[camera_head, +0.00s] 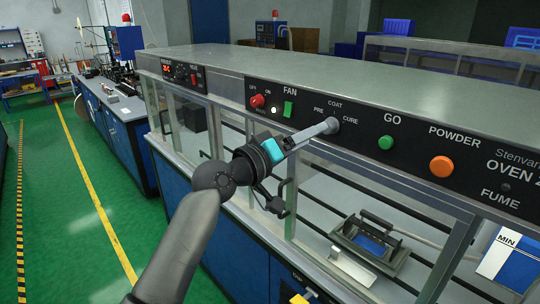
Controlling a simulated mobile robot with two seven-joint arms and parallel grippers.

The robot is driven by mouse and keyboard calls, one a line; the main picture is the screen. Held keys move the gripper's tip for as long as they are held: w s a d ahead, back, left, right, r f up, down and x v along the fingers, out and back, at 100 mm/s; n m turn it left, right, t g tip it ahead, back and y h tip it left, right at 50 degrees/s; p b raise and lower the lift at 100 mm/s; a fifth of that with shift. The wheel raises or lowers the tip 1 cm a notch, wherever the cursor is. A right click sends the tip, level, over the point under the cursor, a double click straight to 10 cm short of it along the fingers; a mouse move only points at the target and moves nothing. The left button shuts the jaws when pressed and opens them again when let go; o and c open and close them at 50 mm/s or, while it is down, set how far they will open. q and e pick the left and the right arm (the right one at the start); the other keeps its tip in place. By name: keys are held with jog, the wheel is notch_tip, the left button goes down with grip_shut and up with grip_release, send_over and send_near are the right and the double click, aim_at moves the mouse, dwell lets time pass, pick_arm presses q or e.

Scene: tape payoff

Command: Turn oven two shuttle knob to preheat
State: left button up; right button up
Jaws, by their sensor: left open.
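The oven two panel (440,148) runs across the right half of the head view. Its shuttle knob (334,124) sits among the labels PRE, COAT and CURE; only a small light part shows at my gripper's tip. Which way the knob points is hidden. My left gripper (322,129) reaches up from below, its grey fingers at the knob. The fingers are open, but I cannot tell whether they touch the knob or straddle it. My right gripper is not in view.
A green GO button (386,142) and an orange button (442,166) lie right. A framed window with a metal fixture (370,243) is below. Green floor is clear at left.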

pick_arm(q)
jog(key=b+v, duration=0.1)
jog(key=v, duration=0.9)
jog(key=shift+s+a, duration=0.2)
